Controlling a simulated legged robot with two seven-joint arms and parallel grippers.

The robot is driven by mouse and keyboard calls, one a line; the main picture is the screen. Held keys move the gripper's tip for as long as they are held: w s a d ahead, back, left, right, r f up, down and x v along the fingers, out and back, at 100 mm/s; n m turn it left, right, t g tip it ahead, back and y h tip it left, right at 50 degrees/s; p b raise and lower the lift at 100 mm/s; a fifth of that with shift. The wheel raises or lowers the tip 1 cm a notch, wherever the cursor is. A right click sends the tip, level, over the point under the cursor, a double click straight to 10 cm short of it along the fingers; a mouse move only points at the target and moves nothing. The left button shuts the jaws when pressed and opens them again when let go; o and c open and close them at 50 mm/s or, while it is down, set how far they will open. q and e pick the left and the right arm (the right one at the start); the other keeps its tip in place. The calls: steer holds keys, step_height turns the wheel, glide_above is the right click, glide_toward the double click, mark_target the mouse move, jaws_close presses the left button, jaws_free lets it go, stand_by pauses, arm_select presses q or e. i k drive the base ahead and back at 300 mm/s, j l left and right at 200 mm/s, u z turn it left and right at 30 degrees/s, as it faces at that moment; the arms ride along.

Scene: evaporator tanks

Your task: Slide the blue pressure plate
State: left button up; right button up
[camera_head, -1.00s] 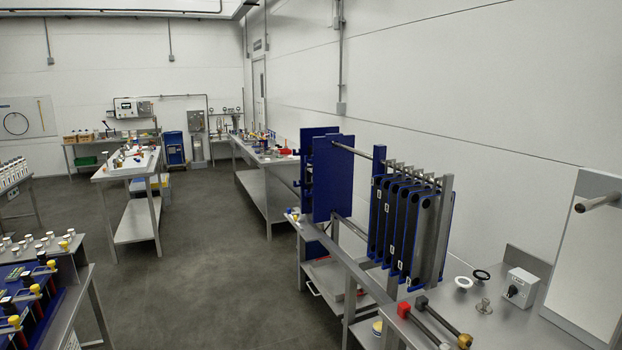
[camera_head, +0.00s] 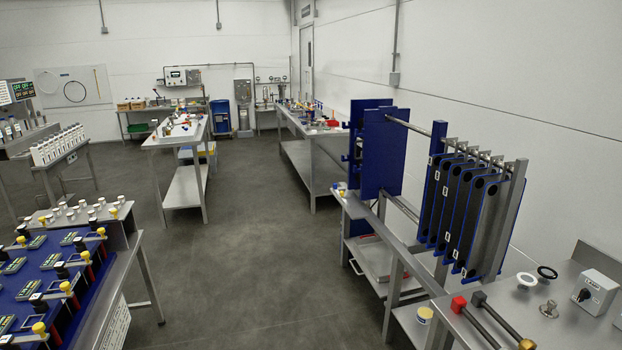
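The blue pressure plate (camera_head: 381,153) is a tall flat upright panel on the right side of the view. It hangs on a horizontal steel bar (camera_head: 409,126) at its top, with another bar lower down. A second blue panel (camera_head: 358,138) stands just behind it. To its right, across a gap, a pack of several dark plates with blue edges (camera_head: 462,212) hangs on the same frame, against a grey upright post (camera_head: 505,222). Neither of my grippers shows in the view.
A steel bench (camera_head: 590,338) at the lower right carries red- and black-ended tools, rings and a switch box (camera_head: 594,292). A blue-topped bench (camera_head: 62,262) with several yellow-capped items stands lower left. Grey floor (camera_head: 240,255) is clear between them.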

mark_target(384, 143)
steer(key=i+u, duration=0.25)
steer(key=i, duration=2.3)
